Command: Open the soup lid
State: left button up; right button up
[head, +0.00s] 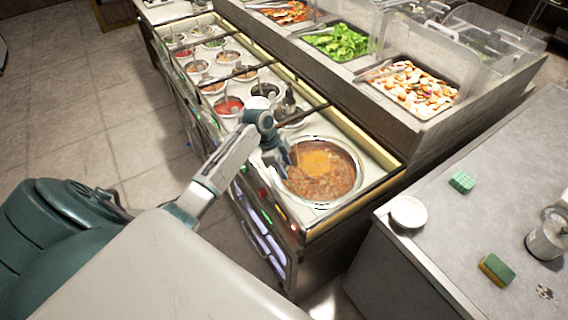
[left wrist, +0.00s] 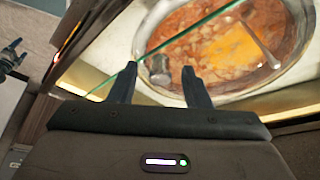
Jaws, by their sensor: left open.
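The round soup pot (head: 357,184) is set in the near end of the counter, with red-brown soup (head: 318,184) and an orange patch in view. It also fills the top of the left wrist view (left wrist: 296,78). A clear pane with a thin green edge (left wrist: 190,39) crosses the pot there; I cannot tell whether it is the lid. A short metal knob (left wrist: 158,69) shows between my fingertips. My left gripper (head: 284,170) is at the pot's left rim, its fingers (left wrist: 163,77) apart and apparently empty. Contact with the knob cannot be told.
Small sauce wells (head: 229,106) line the counter beyond the pot. Raised food bins, one with lettuce (head: 337,41), stand behind. A side table (head: 440,235) at right holds a white bowl (head: 409,212), a sponge (head: 497,270) and a green block (head: 461,182).

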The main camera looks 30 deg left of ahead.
pick_arm(q)
jog(key=c, duration=0.9)
grip_shut()
pick_arm(e)
jog(key=shift+w+d, duration=0.15)
jog(key=shift+d, duration=0.25)
pick_arm(q)
jog(key=shift+w, duration=0.1)
pick_arm(e)
jog(key=shift+f, duration=0.1)
